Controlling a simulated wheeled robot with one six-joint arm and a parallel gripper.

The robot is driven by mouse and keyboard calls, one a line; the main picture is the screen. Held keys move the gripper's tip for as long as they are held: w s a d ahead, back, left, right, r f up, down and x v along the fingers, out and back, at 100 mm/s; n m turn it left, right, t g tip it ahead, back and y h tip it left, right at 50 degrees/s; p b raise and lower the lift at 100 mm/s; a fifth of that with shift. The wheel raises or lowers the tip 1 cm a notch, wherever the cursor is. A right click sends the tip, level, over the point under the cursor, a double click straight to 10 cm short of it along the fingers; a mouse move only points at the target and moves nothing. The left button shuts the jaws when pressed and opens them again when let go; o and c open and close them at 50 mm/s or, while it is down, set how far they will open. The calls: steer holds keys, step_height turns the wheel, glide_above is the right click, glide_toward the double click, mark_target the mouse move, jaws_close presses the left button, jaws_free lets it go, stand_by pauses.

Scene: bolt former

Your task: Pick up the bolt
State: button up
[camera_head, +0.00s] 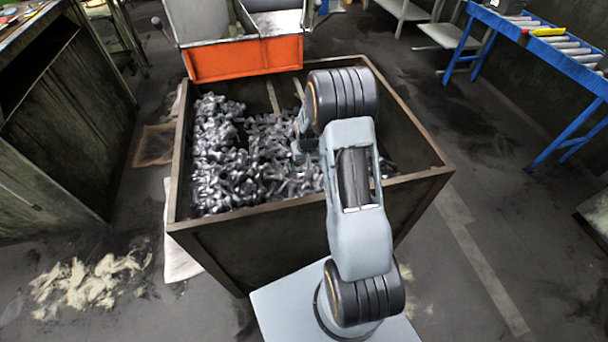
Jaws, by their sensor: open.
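Many shiny metal bolts (225,160) lie in a heap inside a dark open-topped bin (265,235). They cover its left and middle part. No single bolt stands out from the pile. My arm reaches over the bin's front wall. My gripper (299,150) shows only in small part, left of my arm's elbow and low over the heap. It is open. Its fingertips are hard to make out, and I cannot tell whether they touch any bolt. My arm hides part of the bin's right side.
An orange-fronted chute or hopper (243,59) stands at the bin's back edge. A dark cabinet (65,130) is at the left. A blue roller conveyor (540,40) is at the upper right. Pale scraps (90,282) lie on the floor at the lower left. Floor right of the bin is mostly clear.

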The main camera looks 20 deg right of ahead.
steer(key=shift+w+f, duration=0.2)
steer(key=shift+f, duration=1.25)
steer(key=shift+w+f, duration=0.15)
steer(key=shift+f, duration=1.25)
steer(key=shift+c, duration=0.4)
steer(key=c, duration=1)
steer(key=shift+r, duration=0.1)
